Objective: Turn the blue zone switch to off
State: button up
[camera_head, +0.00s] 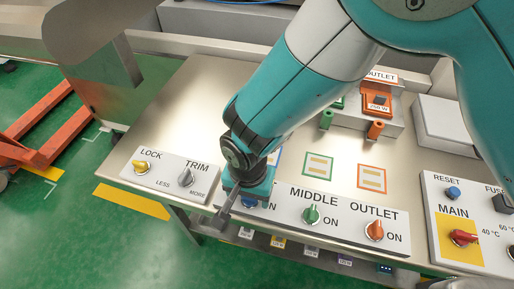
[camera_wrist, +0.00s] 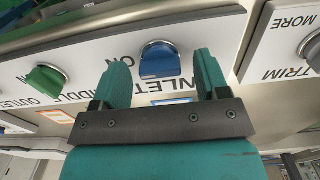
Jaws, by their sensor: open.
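The blue zone switch (camera_wrist: 160,62) is a blue knob on a white panel (camera_wrist: 205,40) lettered INLET, with ON beside it. In the wrist view the lettering is upside down. My gripper (camera_wrist: 161,72) is open, with one teal finger on each side of the knob in the picture. I see no finger touching it, and how far the fingers reach down cannot be told. In the head view my gripper (camera_head: 240,203) covers most of the blue knob (camera_head: 249,203) and the INLET label. The way the knob points is unclear.
The green MIDDLE knob (camera_head: 311,214) and orange OUTLET knob (camera_head: 374,229) stand to the right on the same panel. A panel with yellow LOCK (camera_head: 141,167) and grey TRIM knobs (camera_head: 186,177) lies left. The red MAIN switch (camera_head: 463,238) is far right. Bare metal tabletop (camera_head: 185,110) lies behind.

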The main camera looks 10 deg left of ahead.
jog(key=shift+c, duration=0.2)
jog(key=c, duration=0.9)
jog(key=shift+n, duration=0.3)
jog(key=n+b, duration=0.1)
jog(key=n, duration=0.2)
jog(key=shift+f+n+b, duration=0.1)
jog(key=shift+n+b, duration=0.2)
jog(key=shift+b, duration=0.05)
jog(key=n+b, duration=0.1)
jog(key=n, duration=0.3)
jog(key=shift+n, duration=0.3)
jog(key=n+b, duration=0.1)
jog(key=n, duration=0.3)
jog(key=shift+a, duration=0.1)
jog(key=n+b, duration=0.1)
jog(key=n, duration=0.4)
jog(key=shift+n, duration=0.3)
